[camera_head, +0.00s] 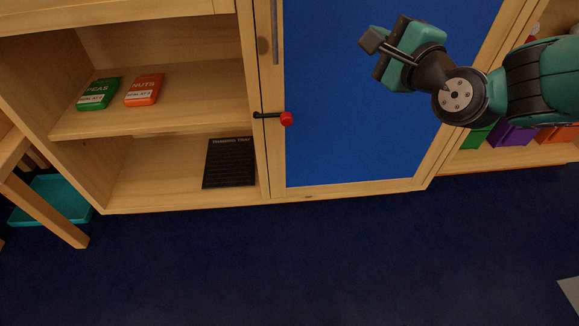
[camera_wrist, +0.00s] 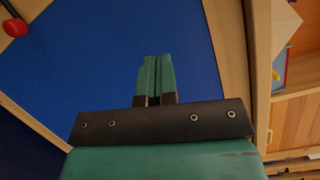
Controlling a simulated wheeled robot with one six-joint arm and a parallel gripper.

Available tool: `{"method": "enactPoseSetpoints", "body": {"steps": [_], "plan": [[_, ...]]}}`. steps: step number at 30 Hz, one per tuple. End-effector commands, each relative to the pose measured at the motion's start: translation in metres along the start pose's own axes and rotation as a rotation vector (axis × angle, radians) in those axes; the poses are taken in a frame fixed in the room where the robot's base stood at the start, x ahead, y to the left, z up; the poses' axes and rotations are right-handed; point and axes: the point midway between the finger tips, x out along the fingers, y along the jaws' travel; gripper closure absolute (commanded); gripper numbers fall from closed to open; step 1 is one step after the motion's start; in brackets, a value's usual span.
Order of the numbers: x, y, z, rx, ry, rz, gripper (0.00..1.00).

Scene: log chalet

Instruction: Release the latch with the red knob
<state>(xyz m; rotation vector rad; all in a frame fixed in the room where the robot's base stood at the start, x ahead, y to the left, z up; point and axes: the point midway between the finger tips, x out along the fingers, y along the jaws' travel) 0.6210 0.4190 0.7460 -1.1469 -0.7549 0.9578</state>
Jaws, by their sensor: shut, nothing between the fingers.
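The red knob (camera_head: 287,118) sits at the right end of a dark latch bar (camera_head: 266,115), which lies about level across the left frame of a blue cabinet door (camera_head: 350,110). The knob also shows at the top left of the wrist view (camera_wrist: 15,27). My gripper (camera_head: 371,41) is up and to the right of the knob in the head view, in front of the door's upper part and apart from the latch. In the wrist view its green fingers (camera_wrist: 156,62) are together with nothing between them. The door appears closed.
Left of the door, open shelves hold a green PEAS packet (camera_head: 98,93), an orange NUTS packet (camera_head: 144,90) and a dark printed board (camera_head: 229,163). A vertical handle (camera_head: 275,32) is above the latch. A teal tray (camera_head: 52,198) lies lower left. The blue floor in front is clear.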

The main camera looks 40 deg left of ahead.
Motion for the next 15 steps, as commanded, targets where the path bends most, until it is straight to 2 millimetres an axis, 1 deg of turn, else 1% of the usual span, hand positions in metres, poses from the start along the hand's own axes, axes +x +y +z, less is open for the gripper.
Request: {"method": "enactPoseSetpoints", "body": {"steps": [1, 2, 3, 5, 6, 8, 9, 11, 12, 14, 15], "plan": [[0.011, 0.053, -0.005, 0.063, -0.015, -0.044, 1.00], [0.016, 0.069, -0.005, 0.103, -0.024, -0.073, 1.00], [0.023, 0.089, -0.005, 0.156, -0.037, -0.113, 1.00], [0.032, 0.121, -0.004, 0.237, -0.059, -0.171, 1.00], [0.037, 0.143, -0.004, 0.291, -0.075, -0.210, 1.00], [0.043, 0.175, -0.003, 0.374, -0.103, -0.266, 1.00], [0.047, 0.198, -0.002, 0.429, -0.124, -0.303, 1.00], [0.050, 0.233, -0.001, 0.513, -0.157, -0.356, 1.00], [0.051, 0.256, 0.000, 0.571, -0.182, -0.391, 1.00], [0.052, 0.289, 0.001, 0.652, -0.220, -0.439, 1.00], [0.051, 0.309, 0.002, 0.703, -0.244, -0.471, 1.00]]}}
